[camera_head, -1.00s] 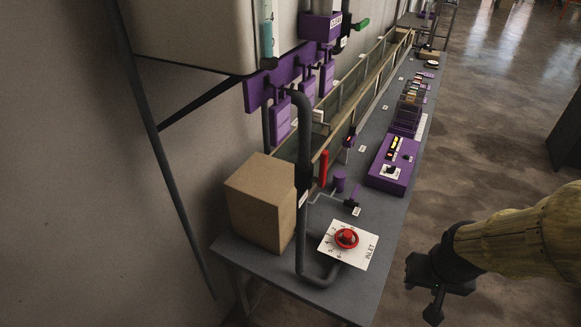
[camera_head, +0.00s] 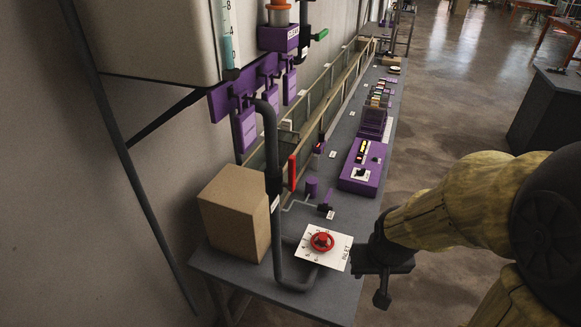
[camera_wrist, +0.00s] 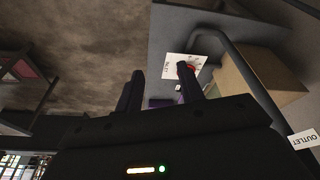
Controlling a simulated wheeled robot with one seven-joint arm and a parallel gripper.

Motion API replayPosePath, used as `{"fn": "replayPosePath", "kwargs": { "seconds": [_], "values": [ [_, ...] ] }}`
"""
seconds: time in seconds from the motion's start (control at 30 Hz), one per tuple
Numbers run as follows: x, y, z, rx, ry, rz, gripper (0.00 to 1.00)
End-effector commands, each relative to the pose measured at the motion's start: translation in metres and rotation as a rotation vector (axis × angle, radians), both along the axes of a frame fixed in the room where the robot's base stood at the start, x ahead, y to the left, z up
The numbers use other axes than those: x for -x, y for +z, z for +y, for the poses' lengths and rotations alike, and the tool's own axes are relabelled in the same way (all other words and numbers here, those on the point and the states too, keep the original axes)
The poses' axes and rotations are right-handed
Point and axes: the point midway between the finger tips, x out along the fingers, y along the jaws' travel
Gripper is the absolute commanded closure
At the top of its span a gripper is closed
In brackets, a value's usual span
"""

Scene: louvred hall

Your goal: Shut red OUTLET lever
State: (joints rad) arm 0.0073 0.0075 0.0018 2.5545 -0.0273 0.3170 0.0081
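The red lever (camera_head: 292,172) stands upright beside the dark vertical pipe (camera_head: 271,150) in the head view. A small white tag (camera_head: 275,204) on the pipe is too small to read there. In the wrist view a white tag reading OUTLET (camera_wrist: 304,139) sits on the dark pipe at the right edge; I cannot make out the red lever there. My gripper (camera_head: 370,285) is at the bench's right edge, right of and nearer than the lever, well apart from it. In the wrist view my gripper (camera_wrist: 161,76) has its two fingers apart with nothing between them.
A red INLET knob (camera_head: 322,241) on a white dial plate sits near the bench's front end. A cardboard box (camera_head: 236,212) stands left of the pipe. A purple control box (camera_head: 363,166) and a long glass-sided channel (camera_head: 325,100) lie farther back.

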Motion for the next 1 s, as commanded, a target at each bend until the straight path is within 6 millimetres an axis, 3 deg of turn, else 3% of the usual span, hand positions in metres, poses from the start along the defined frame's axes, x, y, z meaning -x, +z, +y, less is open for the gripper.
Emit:
{"fn": "replayPosePath", "kwargs": {
  "seconds": [0.17,0.3,0.5,0.6,0.77,1.0],
  "values": [
    [-0.046,0.010,-0.015,0.055,0.065,-0.163,0.62],
    [-0.101,0.028,-0.020,0.083,0.175,-0.374,0.62],
    [-0.162,0.059,-0.003,0.024,0.382,-0.662,0.62],
    [-0.179,0.075,0.013,-0.051,0.493,-0.789,0.62],
    [-0.186,0.098,0.042,-0.229,0.680,-0.954,0.62],
    [-0.153,0.129,0.071,-0.602,0.931,-1.097,0.62]
  ]
}}
